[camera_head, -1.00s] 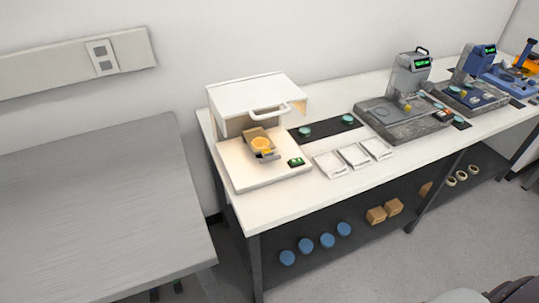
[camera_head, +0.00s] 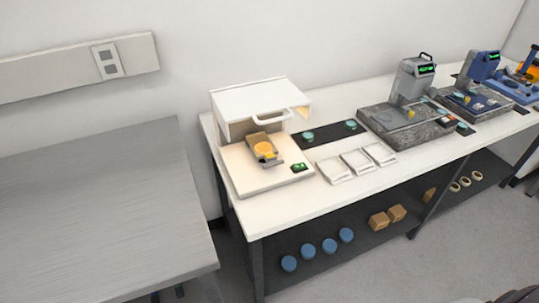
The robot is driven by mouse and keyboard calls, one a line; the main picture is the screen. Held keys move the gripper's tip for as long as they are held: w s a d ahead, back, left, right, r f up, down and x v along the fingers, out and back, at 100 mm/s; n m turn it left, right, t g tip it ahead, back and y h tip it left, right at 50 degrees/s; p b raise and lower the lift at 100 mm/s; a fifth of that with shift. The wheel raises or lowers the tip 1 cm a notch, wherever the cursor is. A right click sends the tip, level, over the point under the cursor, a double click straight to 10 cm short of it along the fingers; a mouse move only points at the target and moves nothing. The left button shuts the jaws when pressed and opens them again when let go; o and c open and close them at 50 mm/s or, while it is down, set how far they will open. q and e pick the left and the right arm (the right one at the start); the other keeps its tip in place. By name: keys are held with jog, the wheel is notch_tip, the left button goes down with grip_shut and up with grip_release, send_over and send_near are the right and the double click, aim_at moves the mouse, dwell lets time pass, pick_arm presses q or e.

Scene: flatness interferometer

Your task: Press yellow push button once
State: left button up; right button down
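The white interferometer (camera_head: 258,97) with a raised hood and a handle stands at the left end of the white bench. Under its hood sits a grey holder with a round yellow-orange disc (camera_head: 263,150). Small yellow parts show on the grey stand device (camera_head: 411,114) and on the blue stand device (camera_head: 467,100). Which of these yellow spots is a push button is too small to tell. Neither of my grippers is in view.
The white bench (camera_head: 268,213) also holds a black strip (camera_head: 330,135) with teal discs and several white trays (camera_head: 357,161). Its dark lower shelf (camera_head: 363,238) carries blue discs, brown blocks and rings. A bare grey table (camera_head: 95,205) stands at left, with a gap between.

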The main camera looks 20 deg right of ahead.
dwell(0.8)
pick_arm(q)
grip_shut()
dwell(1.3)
